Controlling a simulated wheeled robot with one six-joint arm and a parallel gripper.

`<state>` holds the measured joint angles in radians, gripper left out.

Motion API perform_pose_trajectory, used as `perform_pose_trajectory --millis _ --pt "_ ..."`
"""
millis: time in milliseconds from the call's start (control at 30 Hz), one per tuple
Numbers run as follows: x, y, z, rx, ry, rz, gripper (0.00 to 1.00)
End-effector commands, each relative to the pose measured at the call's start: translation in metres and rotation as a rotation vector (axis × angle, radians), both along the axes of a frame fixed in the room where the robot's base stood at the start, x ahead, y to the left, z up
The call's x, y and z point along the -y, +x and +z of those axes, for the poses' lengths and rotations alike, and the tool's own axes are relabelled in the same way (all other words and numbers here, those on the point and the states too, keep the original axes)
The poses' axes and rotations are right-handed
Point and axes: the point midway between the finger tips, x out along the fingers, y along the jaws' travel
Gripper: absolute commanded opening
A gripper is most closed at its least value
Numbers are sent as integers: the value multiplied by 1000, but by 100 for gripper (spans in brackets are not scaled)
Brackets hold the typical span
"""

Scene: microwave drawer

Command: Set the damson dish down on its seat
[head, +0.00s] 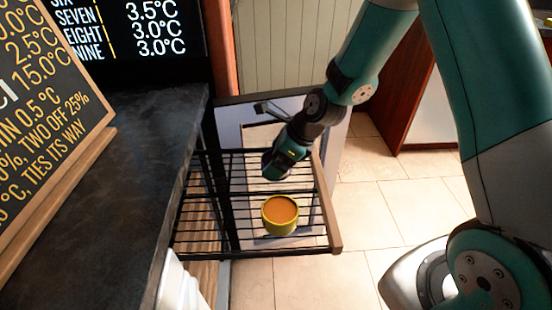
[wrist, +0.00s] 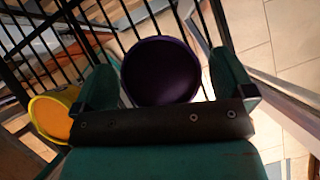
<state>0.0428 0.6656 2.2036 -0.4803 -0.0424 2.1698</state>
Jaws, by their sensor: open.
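The damson dish (wrist: 161,71) is a dark purple round dish in the wrist view, lying between my two fingers. My gripper (wrist: 164,82) is open, with a narrow gap showing on either side of the dish. The dish appears to rest on the wire rack (wrist: 48,40), though its underside is hidden. In the head view my gripper (head: 276,166) is low over the rack's far part, and I cannot make out the damson dish there. Any mark of its seat is not visible.
A yellow dish with an orange inside (head: 280,214) stands on the rack, nearer than my gripper; it also shows in the wrist view (wrist: 52,118). The rack has a wooden front edge (head: 326,205). A dark counter (head: 140,160) with a lettered board (head: 40,110) lies left.

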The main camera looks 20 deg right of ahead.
Motion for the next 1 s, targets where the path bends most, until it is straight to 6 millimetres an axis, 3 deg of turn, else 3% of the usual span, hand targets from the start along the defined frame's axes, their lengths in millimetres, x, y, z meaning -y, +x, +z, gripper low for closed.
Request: perform_pose_trajectory --millis 400,667,833,1000 --pt "40 -25 75 2 0 -4 100" --pt "48 -35 97 9 -7 26 100" --pt "27 -54 119 116 -93 311 100" --pt "-8 -97 153 325 -235 861 100"
